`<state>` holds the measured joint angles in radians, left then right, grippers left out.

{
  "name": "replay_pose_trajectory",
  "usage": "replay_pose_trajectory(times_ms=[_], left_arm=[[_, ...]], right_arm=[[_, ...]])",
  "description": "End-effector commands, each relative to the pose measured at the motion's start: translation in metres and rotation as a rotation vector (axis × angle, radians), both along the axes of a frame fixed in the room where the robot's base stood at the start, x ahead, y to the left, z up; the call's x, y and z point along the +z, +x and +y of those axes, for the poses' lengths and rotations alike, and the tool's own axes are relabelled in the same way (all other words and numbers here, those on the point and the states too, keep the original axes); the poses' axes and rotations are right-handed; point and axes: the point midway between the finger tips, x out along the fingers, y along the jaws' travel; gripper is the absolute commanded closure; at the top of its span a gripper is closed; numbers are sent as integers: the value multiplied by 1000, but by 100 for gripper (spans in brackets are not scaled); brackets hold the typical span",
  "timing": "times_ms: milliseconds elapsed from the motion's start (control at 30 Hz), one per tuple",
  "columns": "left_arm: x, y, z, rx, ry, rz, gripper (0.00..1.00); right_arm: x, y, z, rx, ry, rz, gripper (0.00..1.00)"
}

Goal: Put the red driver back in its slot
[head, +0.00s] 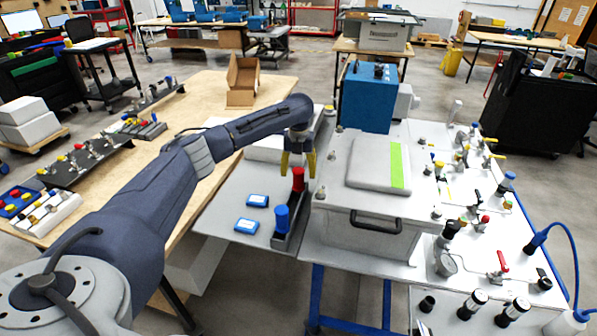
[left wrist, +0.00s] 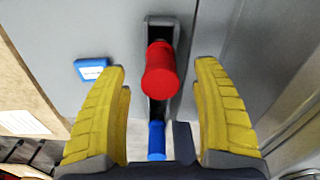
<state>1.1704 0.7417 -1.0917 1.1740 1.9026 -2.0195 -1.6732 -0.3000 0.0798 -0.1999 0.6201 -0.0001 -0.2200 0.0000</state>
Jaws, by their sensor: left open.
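The red driver (head: 298,180) stands upright at the far end of a dark narrow rack (head: 292,238). In the left wrist view the red driver (left wrist: 160,75) is seen from above, over the grey rack (left wrist: 160,22). How deep the red driver sits is hidden. My right gripper is not in view.
Two blue-and-white cards (head: 252,212) lie on the grey panel left of the rack. A lidded grey case (head: 374,222) stands close on the right, with a blue box (head: 367,97) behind it. Valves and fittings crowd the far right. The panel's left part is mostly clear.

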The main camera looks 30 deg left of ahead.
Motion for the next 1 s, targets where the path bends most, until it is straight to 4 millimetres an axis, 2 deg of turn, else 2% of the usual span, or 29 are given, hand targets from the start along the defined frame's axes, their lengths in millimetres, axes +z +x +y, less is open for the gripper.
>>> replay_pose_trajectory(times_ms=[367, 467, 800, 1000], left_arm=[[6, 0, 0, 0, 0, -1, 30], [17, 1, 0, 0, 1, -2, 30], [76, 1, 1, 0, 1, -3, 30], [103, 2, 0, 0, 0, -2, 30]], right_arm=[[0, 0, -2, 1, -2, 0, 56], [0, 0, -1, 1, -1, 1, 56], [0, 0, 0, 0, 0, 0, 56], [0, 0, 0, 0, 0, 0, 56]])
